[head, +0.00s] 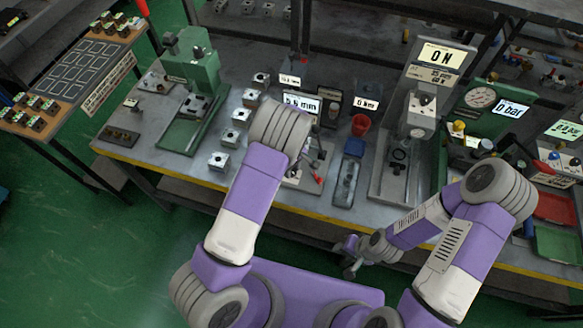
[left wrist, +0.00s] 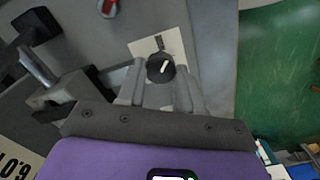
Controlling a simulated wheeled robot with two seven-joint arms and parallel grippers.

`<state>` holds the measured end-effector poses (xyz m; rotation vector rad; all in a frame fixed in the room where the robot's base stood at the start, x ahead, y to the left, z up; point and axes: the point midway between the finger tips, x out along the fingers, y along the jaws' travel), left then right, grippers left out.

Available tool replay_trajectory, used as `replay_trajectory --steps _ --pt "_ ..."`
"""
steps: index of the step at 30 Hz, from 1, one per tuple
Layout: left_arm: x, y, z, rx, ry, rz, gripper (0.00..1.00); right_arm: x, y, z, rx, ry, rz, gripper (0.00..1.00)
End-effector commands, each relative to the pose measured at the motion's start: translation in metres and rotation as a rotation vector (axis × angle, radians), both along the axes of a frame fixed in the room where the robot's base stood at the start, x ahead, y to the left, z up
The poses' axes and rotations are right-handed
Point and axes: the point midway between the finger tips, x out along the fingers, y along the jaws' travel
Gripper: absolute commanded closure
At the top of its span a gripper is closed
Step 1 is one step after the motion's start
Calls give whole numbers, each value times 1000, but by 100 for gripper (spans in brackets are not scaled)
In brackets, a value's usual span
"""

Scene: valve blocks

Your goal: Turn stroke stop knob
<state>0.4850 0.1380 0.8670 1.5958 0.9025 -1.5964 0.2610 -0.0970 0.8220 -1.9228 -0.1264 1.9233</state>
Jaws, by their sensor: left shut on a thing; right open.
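The stroke stop knob (left wrist: 161,68) is a round black knob with a white pointer mark, in front of a pale label plate (left wrist: 143,48) in the left wrist view. The fingers of my left gripper (left wrist: 160,78) stand on both sides of the knob and are shut on it. The pointer is tilted a little to the right of straight up in that view. In the head view my left arm covers the knob and most of the left gripper. My right gripper (head: 350,258) is open and empty, low in front of the bench edge.
A mm display (head: 301,104) stands just behind my left wrist. A green press (head: 196,75) and several metal blocks stand to the left.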

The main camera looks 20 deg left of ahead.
Motion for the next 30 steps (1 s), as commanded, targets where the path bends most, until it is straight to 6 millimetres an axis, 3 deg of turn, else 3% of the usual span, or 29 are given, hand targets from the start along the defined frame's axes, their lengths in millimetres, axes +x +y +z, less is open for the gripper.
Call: replay_trajectory --steps 8,9,13,23,30 --pt "0 0 0 -1 -1 -1 95 0 0 0 0 0 0 57" --pt "0 0 0 -1 -1 -1 59 0 0 0 0 0 0 57" --pt "0 0 0 -1 -1 -1 39 0 0 0 0 0 0 57" --pt "1 0 4 0 -2 -2 39 0 0 0 0 0 0 57" --pt "1 -1 41 -2 -5 -1 39 0 0 3 0 0 0 57"
